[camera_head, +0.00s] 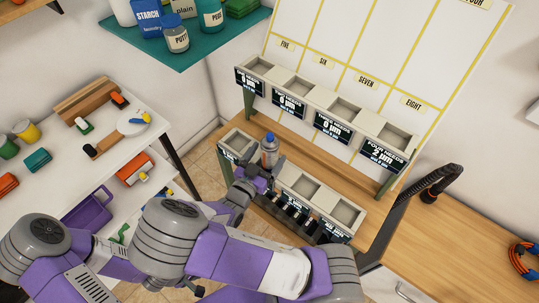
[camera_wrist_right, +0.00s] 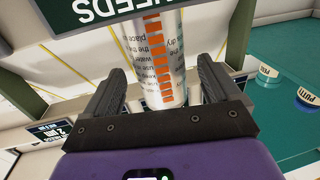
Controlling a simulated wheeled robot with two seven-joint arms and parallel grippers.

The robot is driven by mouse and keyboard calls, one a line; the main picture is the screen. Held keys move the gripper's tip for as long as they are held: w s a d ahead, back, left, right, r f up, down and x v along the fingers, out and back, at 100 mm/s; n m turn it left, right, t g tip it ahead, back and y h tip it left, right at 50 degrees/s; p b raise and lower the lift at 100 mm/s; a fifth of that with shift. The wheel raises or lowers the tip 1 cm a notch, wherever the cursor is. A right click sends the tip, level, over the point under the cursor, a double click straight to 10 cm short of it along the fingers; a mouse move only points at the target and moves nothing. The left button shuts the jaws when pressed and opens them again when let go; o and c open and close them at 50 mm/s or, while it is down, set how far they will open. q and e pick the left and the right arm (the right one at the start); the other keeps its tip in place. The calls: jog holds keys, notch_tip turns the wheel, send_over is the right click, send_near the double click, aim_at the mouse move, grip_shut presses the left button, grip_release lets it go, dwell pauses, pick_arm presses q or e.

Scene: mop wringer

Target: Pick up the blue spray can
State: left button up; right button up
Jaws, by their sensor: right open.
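The blue spray can (camera_head: 269,152) has a blue cap and a pale body. It stands upright in the head view by the lower row of bins, just beyond my right gripper (camera_head: 262,172). In the right wrist view the can's white body (camera_wrist_right: 158,60), with an orange stripe and printed text, lies between the two dark fingers of my right gripper (camera_wrist_right: 160,85). The fingers are open, one on each side of the can, with gaps beside it. The can's cap is outside the wrist view. My left gripper is not visible.
Labelled bins (camera_head: 345,107) form an upper row above the can, and more bins (camera_head: 345,212) stand to its right. A teal shelf (camera_head: 215,45) with jars hangs behind left. A white table (camera_head: 55,165) holds several small items. The wooden counter (camera_head: 470,250) is mostly clear at right.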

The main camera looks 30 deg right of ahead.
jog(key=b+x, duration=0.1)
jog(key=x, duration=0.3)
jog(key=shift+w+d, duration=0.1)
jog(key=c, duration=1.2)
notch_tip(320, 180, up, 10)
jog(key=p, duration=0.4)
jog(key=shift+r, duration=0.1)
jog(key=shift+c, duration=0.2)
jog(key=o, duration=0.7)
jog(key=c, duration=0.5)
jog(key=shift+c, duration=0.2)
